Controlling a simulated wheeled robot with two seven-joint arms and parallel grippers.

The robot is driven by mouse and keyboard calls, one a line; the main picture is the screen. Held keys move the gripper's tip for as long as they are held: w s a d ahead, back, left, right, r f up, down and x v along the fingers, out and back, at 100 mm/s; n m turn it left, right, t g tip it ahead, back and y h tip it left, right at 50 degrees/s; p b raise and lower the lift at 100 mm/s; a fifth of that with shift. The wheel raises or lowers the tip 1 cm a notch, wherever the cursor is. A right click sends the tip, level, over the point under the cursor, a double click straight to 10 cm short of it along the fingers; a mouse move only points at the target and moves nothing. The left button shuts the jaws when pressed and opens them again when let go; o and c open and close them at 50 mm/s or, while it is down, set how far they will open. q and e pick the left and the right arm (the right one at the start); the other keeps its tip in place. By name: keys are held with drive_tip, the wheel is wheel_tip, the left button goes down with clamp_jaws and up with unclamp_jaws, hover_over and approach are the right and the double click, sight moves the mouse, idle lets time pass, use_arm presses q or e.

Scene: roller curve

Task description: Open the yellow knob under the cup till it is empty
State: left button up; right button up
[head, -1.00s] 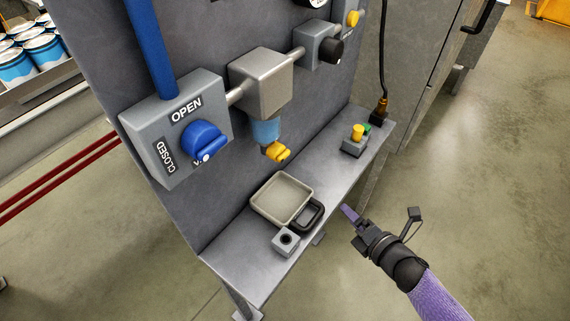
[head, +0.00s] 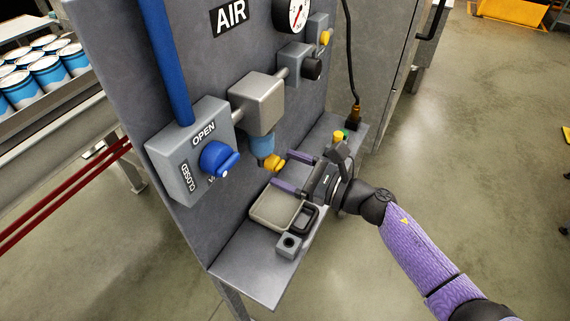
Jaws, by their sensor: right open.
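The yellow knob (head: 274,162) sits at the bottom of the blue translucent cup (head: 262,143), which hangs under a grey metal block (head: 258,103) on the panel. How full the cup is cannot be told. My right gripper (head: 296,171) is open, its two purple fingers apart and pointing left toward the panel. The fingers are close to the knob, just right of it and a little lower in the picture; I see no grip on it. My left gripper is not in view.
A beige tray (head: 262,215) lies on the shelf (head: 245,262) below the cup, beside a small grey block with a hole (head: 288,245). A blue valve knob (head: 219,158) is on a box at left. A gauge (head: 297,13) is above. The shelf's front part is clear.

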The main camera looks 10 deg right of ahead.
drive_tip(key=shift+w+a, duration=0.4)
drive_tip(key=shift+a, duration=0.05)
clamp_jaws()
drive_tip(key=m, duration=0.5)
drive_tip(key=shift+m, duration=0.4)
unclamp_jaws()
drive_tip(key=v, duration=1)
drive_tip(key=shift+b, duration=0.45)
